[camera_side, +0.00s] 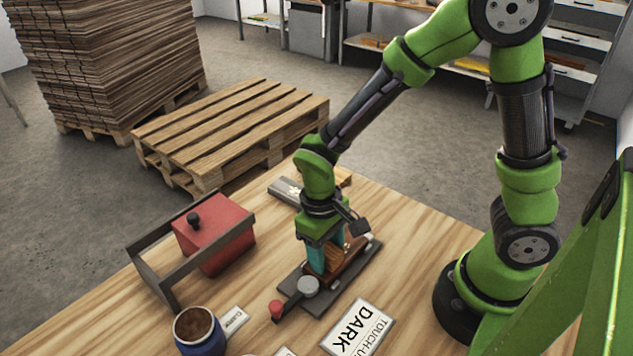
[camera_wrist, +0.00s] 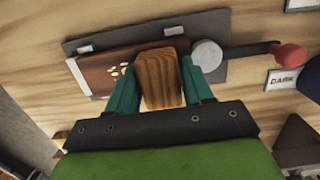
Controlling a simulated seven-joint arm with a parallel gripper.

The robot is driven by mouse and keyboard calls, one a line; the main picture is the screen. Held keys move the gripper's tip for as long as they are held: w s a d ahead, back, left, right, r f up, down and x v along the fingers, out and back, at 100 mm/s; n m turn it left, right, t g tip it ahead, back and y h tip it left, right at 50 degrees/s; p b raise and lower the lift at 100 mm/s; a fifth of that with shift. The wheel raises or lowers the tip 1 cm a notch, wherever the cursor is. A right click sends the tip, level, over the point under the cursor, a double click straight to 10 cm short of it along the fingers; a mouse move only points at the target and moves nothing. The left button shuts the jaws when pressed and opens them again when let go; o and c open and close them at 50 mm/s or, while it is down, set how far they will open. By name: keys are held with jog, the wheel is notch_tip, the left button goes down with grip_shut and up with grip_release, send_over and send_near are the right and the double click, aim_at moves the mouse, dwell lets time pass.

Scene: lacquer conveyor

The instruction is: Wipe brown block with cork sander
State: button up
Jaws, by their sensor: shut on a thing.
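My gripper (camera_side: 322,262) has teal fingers and is shut on a wood-grained block, which I take to be the cork sander (camera_wrist: 160,80). In the wrist view the sander sits between both fingers (camera_wrist: 158,68). The reddish-brown block (camera_wrist: 104,72) lies flat on a dark grey fixture plate (camera_wrist: 78,46), with several pale flecks on its exposed left part. The sander overlaps the block's right part; I cannot tell if they touch. In the side view my gripper partly hides the block (camera_side: 353,254) and the sander.
A round grey clamp disc (camera_side: 308,286) and red-knobbed lever (camera_side: 276,309) stand at the fixture's near end. A red box (camera_side: 214,240) sits by a grey frame at left. A blue cup (camera_side: 201,334) with brown contents and a DARK card (camera_side: 357,328) stand in front.

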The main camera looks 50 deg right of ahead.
aim_at(350, 241)
jog(key=shift+d, duration=3.4)
jog(key=shift+d+r, duration=0.1)
jog(key=shift+d, duration=0.1)
notch_tip(350, 241, up, 8)
jog(key=shift+s, duration=0.1)
